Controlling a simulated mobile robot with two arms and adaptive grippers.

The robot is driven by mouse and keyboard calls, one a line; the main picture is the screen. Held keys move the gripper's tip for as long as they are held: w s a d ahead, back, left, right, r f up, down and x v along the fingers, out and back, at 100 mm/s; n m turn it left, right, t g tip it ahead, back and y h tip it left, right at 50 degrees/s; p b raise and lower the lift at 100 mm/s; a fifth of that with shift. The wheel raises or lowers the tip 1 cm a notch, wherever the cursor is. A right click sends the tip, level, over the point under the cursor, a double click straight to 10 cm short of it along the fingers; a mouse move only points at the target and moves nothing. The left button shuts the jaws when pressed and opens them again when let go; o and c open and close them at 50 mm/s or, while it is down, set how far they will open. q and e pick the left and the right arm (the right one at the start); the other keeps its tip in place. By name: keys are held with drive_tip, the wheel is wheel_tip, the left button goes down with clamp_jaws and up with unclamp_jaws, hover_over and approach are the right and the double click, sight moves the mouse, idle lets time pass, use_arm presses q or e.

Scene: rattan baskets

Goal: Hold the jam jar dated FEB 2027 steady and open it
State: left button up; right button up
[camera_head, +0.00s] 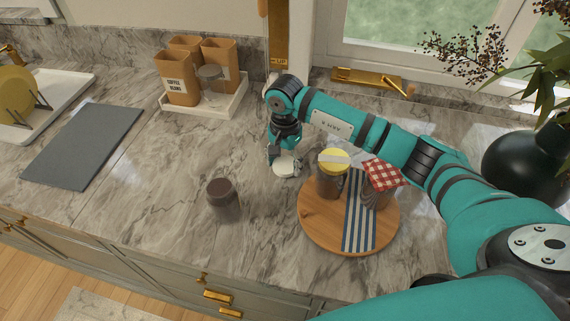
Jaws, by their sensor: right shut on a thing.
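My right gripper (284,160) reaches down at the middle of the counter, left of the round board. It is shut on a round white lid-like thing (286,170); whether a jar is under it I cannot tell. A jar with a yellow lid and a pale strip across it (331,184) stands on the board. A jar with a red checked cloth top (377,195) stands to its right. A jar with a dark brown lid (223,206) stands on the counter to the left. No date is readable on any jar. My left gripper is not in view.
The round wooden board (318,232) has a blue-striped cloth (358,232) over it. A white tray (228,105) with brown canisters is at the back. A grey mat (85,146) lies left. A black vase (522,165) stands right. The counter between mat and brown-lidded jar is clear.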

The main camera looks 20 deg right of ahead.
drive_tip(key=shift+w+f, duration=0.1)
drive_tip(key=shift+f, duration=0.1)
drive_tip(key=shift+f, duration=0.2)
drive_tip(key=o, duration=1.3)
drive_tip(key=shift+c, duration=0.2)
drive_tip(key=shift+r, duration=0.1)
